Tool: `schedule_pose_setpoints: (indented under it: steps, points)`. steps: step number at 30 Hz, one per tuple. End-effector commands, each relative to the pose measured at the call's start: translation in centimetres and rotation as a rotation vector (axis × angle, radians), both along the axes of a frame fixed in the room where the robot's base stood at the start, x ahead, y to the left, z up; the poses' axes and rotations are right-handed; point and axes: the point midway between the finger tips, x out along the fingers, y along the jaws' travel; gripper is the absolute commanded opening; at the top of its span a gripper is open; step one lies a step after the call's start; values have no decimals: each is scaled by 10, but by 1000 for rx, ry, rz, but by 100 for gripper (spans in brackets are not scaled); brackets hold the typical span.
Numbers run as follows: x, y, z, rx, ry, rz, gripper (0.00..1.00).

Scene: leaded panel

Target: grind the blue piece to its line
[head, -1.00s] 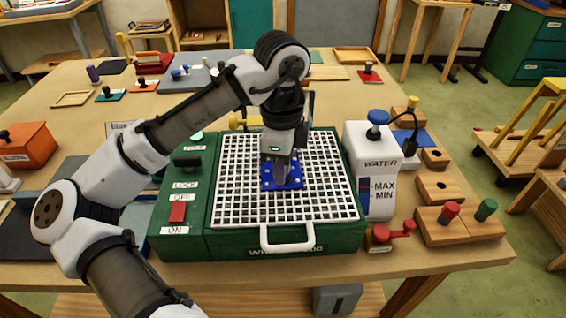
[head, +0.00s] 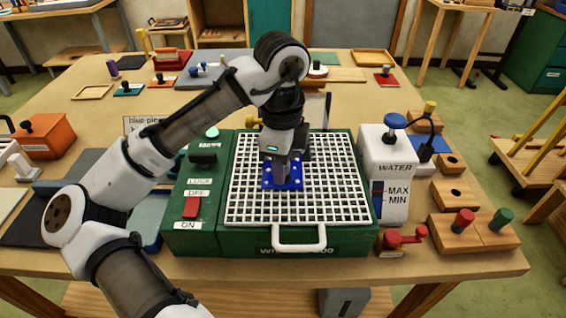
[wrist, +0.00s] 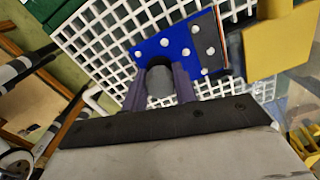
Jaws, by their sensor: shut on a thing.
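The blue piece (head: 293,181) is flat with white dots and is over the white grid (head: 335,205) of the green grinder (head: 200,230), left of the grid's middle. In the wrist view the blue piece (wrist: 185,60) has a dark grey strip with white dots along its right side. My gripper (head: 281,180) points down and is shut on a grey round grip that stands on the blue piece; its fingers show in the wrist view (wrist: 160,88). Whether the piece touches the grid is unclear. I cannot make out its line.
A red switch (head: 192,207) sits between OFF and ON labels on the grinder's left; its setting is unclear. A white water tank (head: 388,165) stands right of the grid. A red crank (head: 402,239) and wooden blocks (head: 485,232) are at the right. A yellow block (wrist: 280,42) shows beside the piece.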

Motion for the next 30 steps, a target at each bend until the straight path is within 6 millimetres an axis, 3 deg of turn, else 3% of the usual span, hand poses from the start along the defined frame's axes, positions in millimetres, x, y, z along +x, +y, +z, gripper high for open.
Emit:
schedule_pose_setpoints:
  steps: [21,30]
  points:
    - [-2,-28,1,-2,-1,-1,8]
    - [-2,-28,0,-1,-1,0,8]
